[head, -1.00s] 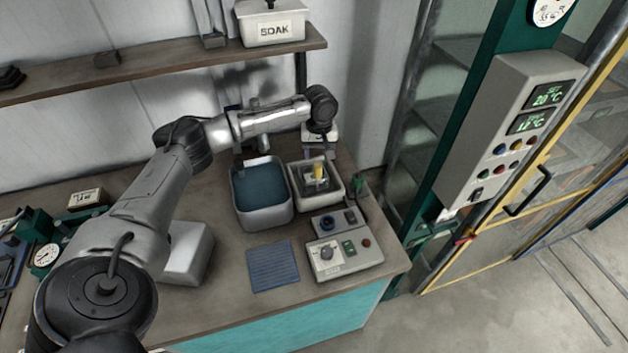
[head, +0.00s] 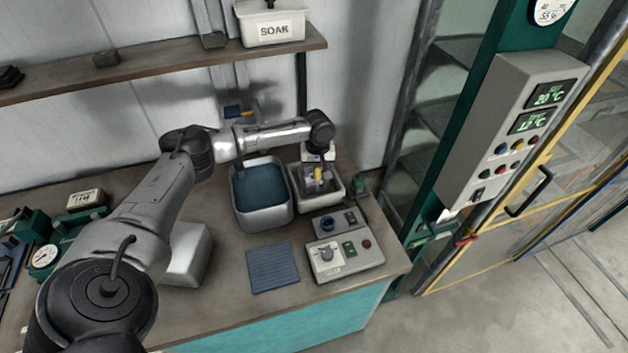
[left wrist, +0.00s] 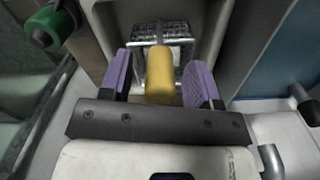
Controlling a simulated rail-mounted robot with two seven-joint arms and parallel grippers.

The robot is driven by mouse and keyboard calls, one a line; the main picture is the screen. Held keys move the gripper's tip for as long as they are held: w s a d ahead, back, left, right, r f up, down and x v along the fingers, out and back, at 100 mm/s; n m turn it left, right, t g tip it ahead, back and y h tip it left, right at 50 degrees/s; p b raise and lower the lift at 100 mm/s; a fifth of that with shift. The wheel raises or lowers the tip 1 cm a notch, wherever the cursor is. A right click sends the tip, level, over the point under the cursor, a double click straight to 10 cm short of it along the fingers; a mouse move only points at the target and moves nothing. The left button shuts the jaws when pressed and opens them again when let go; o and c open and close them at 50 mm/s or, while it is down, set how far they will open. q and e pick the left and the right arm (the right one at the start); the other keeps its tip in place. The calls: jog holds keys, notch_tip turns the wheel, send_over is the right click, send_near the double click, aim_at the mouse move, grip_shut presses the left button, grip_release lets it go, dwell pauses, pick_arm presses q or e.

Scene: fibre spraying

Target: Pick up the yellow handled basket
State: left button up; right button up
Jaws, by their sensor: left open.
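The yellow handle (left wrist: 160,74) of the basket lies between the two purple fingers of my left gripper (left wrist: 160,80) in the left wrist view. The fingers are open, with a gap on each side of the handle. The wire mesh basket (left wrist: 160,33) is beyond the handle, inside a white tank. In the head view the yellow handle (head: 318,174) shows in the white tank (head: 325,203), just below my left gripper (head: 318,168). The fingertips are small and partly hidden there. My right gripper is not in view.
A tub of blue liquid (head: 262,188) stands left of the white tank. A control box (head: 345,258) and a blue ribbed mat (head: 272,267) lie in front. A shelf (head: 160,68) runs above the bench.

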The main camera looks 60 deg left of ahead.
pick_arm(q)
grip_shut()
dwell(0.4)
jog(key=shift+r, duration=0.1)
